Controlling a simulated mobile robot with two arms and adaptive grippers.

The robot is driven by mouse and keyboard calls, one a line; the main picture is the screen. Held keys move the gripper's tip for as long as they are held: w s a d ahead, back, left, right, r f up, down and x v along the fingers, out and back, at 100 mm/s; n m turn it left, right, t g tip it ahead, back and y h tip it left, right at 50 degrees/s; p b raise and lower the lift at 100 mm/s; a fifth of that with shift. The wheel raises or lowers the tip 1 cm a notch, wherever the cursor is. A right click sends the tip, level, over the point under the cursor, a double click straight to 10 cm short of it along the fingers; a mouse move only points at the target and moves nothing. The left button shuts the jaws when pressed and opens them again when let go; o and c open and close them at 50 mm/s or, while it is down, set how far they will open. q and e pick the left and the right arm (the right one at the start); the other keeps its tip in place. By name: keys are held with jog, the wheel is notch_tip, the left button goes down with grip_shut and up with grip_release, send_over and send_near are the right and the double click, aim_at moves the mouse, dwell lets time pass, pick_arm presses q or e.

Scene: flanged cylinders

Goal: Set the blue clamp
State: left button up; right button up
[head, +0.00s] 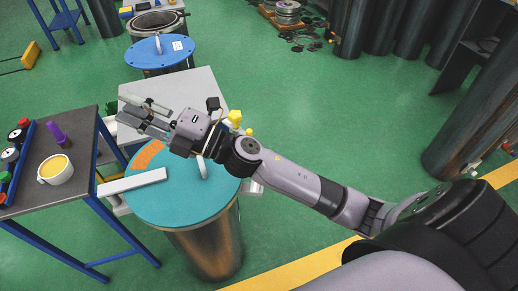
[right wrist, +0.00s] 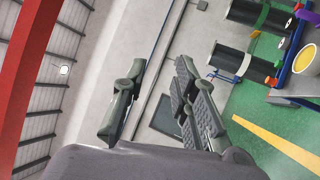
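I cannot make out a blue clamp for certain in either view. My right gripper (head: 146,113) reaches in from the right in the head view, above the far edge of the teal lid. Its fingers are apart with nothing between them; the right wrist view also shows them spread and empty (right wrist: 160,103). The teal round lid (head: 175,207) lies on the near metal cylinder (head: 211,250), with an orange patch and an upright handle. A blue round lid (head: 150,57) sits on a farther cylinder. My left gripper is not seen.
A dark table (head: 90,170) on the left bears a yellow-filled cup (head: 56,170), a purple piece (head: 57,134) and a blue-edged tray (head: 21,165) of coloured pieces. A light grey surface (head: 205,90) lies behind the gripper. Green floor (head: 300,120) is open beyond my arm.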

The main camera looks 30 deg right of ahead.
jog(key=s+a+f+n+g+y, duration=0.25)
jog(key=a+f+n+g, duration=0.2)
jog(key=n+g, duration=0.85)
jog(key=d+f+n+g+h, duration=0.2)
jog(key=d+f+n+h, duration=0.3)
jog(key=d+f+h, duration=0.3)
jog(key=w+d+g+h, duration=0.15)
jog(key=d+h, duration=0.95)
jog(key=d, duration=1.3)
jog(key=shift+m+t+y, duration=0.25)
jog(key=shift+m, duration=0.05)
jog(key=f+p, duration=0.1)
jog(key=f, duration=0.4)
jog(key=f+p, duration=0.1)
jog(key=f, duration=0.5)
jog(key=f+p, duration=0.1)
jog(key=f, duration=0.4)
jog(key=shift+w+a+f, duration=0.1)
jog(key=shift+w+f, duration=0.2)
grip_shut()
